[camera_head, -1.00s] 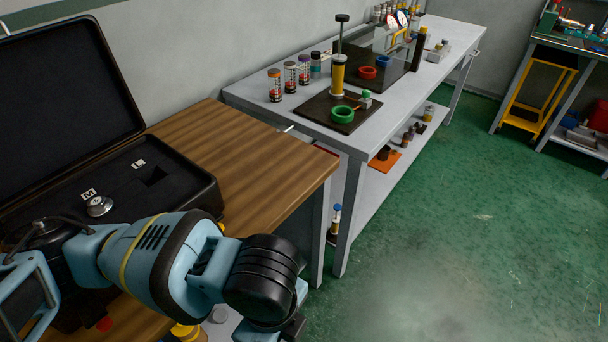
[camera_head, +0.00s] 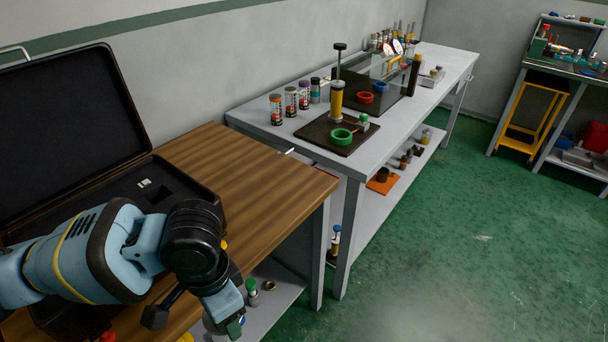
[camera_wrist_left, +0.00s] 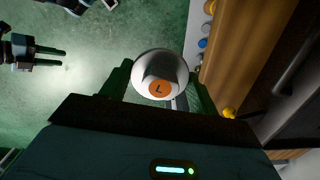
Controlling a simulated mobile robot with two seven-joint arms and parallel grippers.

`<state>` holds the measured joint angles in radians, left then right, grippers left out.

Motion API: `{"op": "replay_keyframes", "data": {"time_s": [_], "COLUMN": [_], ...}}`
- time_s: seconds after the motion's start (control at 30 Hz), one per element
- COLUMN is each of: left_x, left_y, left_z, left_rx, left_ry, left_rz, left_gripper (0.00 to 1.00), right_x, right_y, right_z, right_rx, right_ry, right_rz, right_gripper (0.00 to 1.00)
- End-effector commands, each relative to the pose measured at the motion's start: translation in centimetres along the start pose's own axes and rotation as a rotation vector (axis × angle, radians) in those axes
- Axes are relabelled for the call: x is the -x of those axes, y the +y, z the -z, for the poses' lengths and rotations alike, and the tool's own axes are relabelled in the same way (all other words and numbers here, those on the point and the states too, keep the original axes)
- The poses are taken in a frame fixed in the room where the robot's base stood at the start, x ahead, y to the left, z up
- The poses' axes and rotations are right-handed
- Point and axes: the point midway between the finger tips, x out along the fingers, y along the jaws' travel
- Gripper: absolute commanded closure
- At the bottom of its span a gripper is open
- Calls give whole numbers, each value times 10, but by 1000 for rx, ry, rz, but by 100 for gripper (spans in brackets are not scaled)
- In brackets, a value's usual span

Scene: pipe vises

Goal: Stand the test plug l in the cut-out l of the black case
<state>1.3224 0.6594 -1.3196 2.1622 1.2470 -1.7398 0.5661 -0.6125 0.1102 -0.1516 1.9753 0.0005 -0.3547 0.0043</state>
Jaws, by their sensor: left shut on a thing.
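The test plug l (camera_wrist_left: 160,68) is a pale round piece with an orange disc lettered L, seen end-on in the left wrist view. My left gripper (camera_wrist_left: 160,88) is shut on it. In the head view this gripper (camera_head: 234,326) hangs beyond the wooden bench's front edge, low in the picture, and the plug cannot be made out there. The black case (camera_head: 205,189) lies open on the bench. Its cut-out l (camera_head: 166,193) is a dark empty hole beside a white L label. My right gripper (camera_wrist_left: 50,59) shows open and empty in the left wrist view.
The wooden bench (camera_head: 250,180) is clear right of the case. Its lower shelf (camera_head: 275,300) holds small capped pieces. A grey table (camera_head: 420,110) behind carries cans, a black board with a green ring (camera_head: 341,137) and a clear-sided box. The case lid (camera_head: 70,110) stands up at left.

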Motion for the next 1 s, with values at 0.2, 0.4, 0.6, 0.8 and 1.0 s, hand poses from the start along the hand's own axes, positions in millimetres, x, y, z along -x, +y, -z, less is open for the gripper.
{"op": "replay_keyframes", "data": {"time_s": [0.2,0.4,0.6,0.8,1.0], "left_x": [15,25,28,28,28], "left_y": [-45,-69,-77,-77,-77], "left_z": [-20,-32,-37,-37,-37], "left_rx": [477,761,864,868,866], "left_ry": [8,15,19,19,18], "left_rz": [3,2,1,1,0], "left_gripper": [68,68,68,68,68], "right_x": [1,1,2,2,1], "right_y": [1,4,5,5,4], "right_z": [3,3,2,2,2], "right_rx": [5,16,19,18,12], "right_ry": [6,5,4,4,4], "right_rz": [-1,-1,-1,-1,-2], "right_gripper": [64,64,64,64,64]}}
